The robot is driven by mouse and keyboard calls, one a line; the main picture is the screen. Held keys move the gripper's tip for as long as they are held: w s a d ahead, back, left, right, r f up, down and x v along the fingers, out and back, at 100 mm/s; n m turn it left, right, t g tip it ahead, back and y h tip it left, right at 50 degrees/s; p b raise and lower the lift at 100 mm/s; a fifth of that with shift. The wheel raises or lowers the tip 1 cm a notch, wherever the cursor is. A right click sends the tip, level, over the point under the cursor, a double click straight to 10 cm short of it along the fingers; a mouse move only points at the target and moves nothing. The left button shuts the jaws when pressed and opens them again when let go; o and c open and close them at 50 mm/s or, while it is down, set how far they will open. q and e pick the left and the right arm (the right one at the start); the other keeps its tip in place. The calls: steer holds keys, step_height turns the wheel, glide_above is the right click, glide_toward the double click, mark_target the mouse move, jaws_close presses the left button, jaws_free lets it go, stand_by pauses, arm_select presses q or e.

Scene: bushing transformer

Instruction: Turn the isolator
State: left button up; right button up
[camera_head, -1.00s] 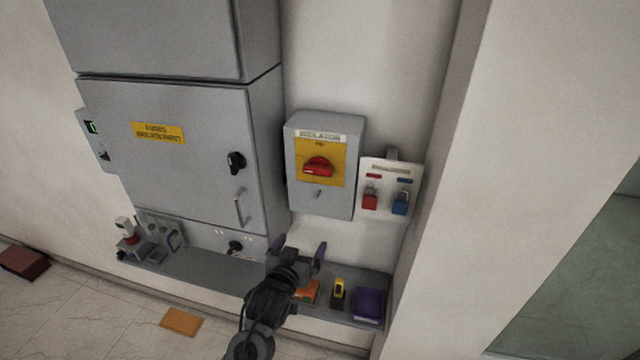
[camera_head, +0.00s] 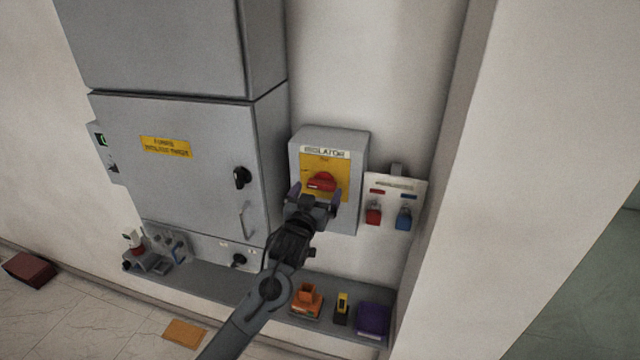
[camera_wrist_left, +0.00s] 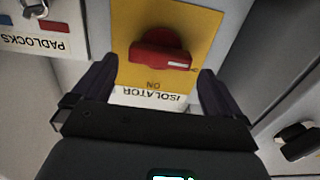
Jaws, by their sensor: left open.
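The isolator (camera_head: 356,150) is a grey wall box with a yellow plate and a red rotary handle (camera_head: 321,182). In the left wrist view the red handle (camera_wrist_left: 160,52) appears upside down, with "ON" and "ISOLATOR" lettering near it. My left gripper (camera_head: 316,196) is open, its two dark fingers spread at the lower part of the yellow plate, just below the handle. In the left wrist view the fingers (camera_wrist_left: 155,82) stand on either side of the plate, with the handle ahead between them and not gripped. The plate's lower part is hidden behind the gripper. My right gripper is not in view.
A padlock board (camera_head: 398,185) with a red and a blue padlock hangs right of the isolator. A large grey fuse cabinet (camera_head: 175,190) with a black knob stands at left. A shelf below holds an orange item (camera_head: 307,301), a yellow-black tool (camera_head: 342,308) and a purple box (camera_head: 373,319).

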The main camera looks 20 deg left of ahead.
mark_target(321, 186)
arm_select(q)
steer(key=shift+w+a+p, duration=0.1)
steer(key=shift+w+p, duration=0.2)
steer(key=shift+w, duration=1.3)
steer(key=shift+c, duration=0.5)
steer(key=c, duration=0.8)
